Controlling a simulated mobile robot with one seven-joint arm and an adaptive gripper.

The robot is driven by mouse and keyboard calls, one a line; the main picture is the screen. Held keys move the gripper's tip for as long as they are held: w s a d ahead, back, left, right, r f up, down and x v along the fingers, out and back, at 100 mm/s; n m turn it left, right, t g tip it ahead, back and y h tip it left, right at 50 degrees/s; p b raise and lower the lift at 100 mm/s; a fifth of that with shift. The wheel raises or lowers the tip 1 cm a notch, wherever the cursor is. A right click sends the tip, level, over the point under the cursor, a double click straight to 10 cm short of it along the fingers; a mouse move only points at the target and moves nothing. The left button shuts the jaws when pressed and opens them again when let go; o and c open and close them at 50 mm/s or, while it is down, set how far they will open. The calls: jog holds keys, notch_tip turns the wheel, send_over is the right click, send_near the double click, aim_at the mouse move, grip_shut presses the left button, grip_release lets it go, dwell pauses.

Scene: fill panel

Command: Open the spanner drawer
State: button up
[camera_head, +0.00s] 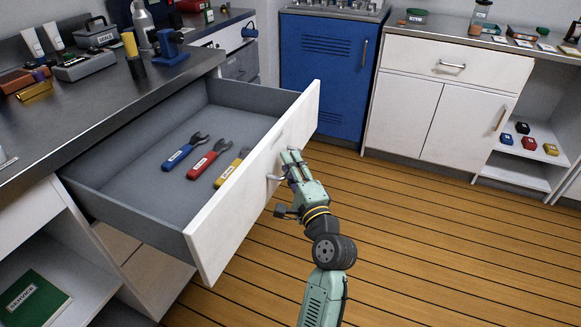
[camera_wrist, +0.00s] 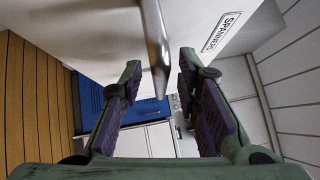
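The spanner drawer (camera_head: 215,240) is pulled well out from under the left counter. A blue spanner (camera_head: 180,155), a red spanner (camera_head: 205,163) and a yellow spanner (camera_head: 229,172) lie on its grey floor. Its white front carries a metal bar handle (camera_head: 274,178). My gripper (camera_head: 291,158) is at the outer side of the front, beside the handle. In the wrist view my gripper (camera_wrist: 160,75) has its fingers spread apart, with the handle (camera_wrist: 157,45) between them and gaps on both sides. The label "SPANNERS" (camera_wrist: 222,31) shows on the front.
A blue cabinet (camera_head: 325,75) and white cabinets (camera_head: 430,105) stand at the back. The wooden floor (camera_head: 430,230) to the right is clear.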

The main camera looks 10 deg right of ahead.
jog(key=s+d+f, duration=0.1)
jog(key=s, duration=0.6)
jog(key=shift+s, duration=0.15)
